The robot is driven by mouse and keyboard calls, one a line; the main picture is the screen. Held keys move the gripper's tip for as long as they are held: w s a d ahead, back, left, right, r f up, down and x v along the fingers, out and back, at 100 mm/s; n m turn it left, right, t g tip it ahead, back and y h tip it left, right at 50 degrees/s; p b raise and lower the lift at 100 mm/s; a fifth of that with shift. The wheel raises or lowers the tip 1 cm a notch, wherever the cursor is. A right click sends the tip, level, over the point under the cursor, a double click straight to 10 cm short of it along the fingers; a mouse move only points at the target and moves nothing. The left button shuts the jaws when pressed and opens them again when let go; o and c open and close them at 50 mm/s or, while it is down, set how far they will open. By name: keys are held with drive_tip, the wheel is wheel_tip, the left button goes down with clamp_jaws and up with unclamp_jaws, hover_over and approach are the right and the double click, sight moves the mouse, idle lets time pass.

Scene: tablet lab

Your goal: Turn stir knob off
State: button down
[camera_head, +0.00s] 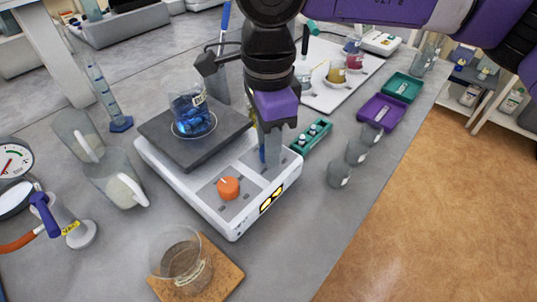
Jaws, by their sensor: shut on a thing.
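The white hotplate stirrer (205,207) stands on the grey bench, with a dark square top plate (160,143) and a front control panel. An orange knob (228,188) is on the left of the panel, uncovered, with a pale mark on it. My gripper (270,160) points down over the right part of the panel. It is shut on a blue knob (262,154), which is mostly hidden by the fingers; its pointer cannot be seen. A glass beaker (193,110) with blue contents stands on the top plate, behind and left of my gripper.
Glass jugs (116,182) stand at the left. A glass dish (180,257) sits on a cork mat (225,278) in front. A purple tray (382,112) is farther right.

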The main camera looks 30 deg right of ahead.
drive_tip(key=n+b, duration=0.2)
drive_tip(key=n, duration=0.2)
drive_tip(key=shift+a+n+b, duration=0.1)
drive_tip(key=shift+n+b, duration=0.3)
drive_tip(key=n+b, duration=0.2)
drive_tip(key=n, duration=0.3)
drive_tip(key=n+b, duration=0.1)
drive_tip(key=n, duration=0.4)
drive_tip(key=shift+n, duration=0.4)
drive_tip(key=n, duration=0.4)
drive_tip(key=shift+r+n, duration=0.1)
drive_tip(key=shift+n, duration=0.2)
drive_tip(key=c, duration=1.1)
unclamp_jaws()
drive_tip(key=shift+o, duration=0.2)
drive_tip(key=shift+r+p, duration=0.3)
drive_tip(key=shift+r, duration=3.55)
drive_tip(key=shift+s, duration=0.1)
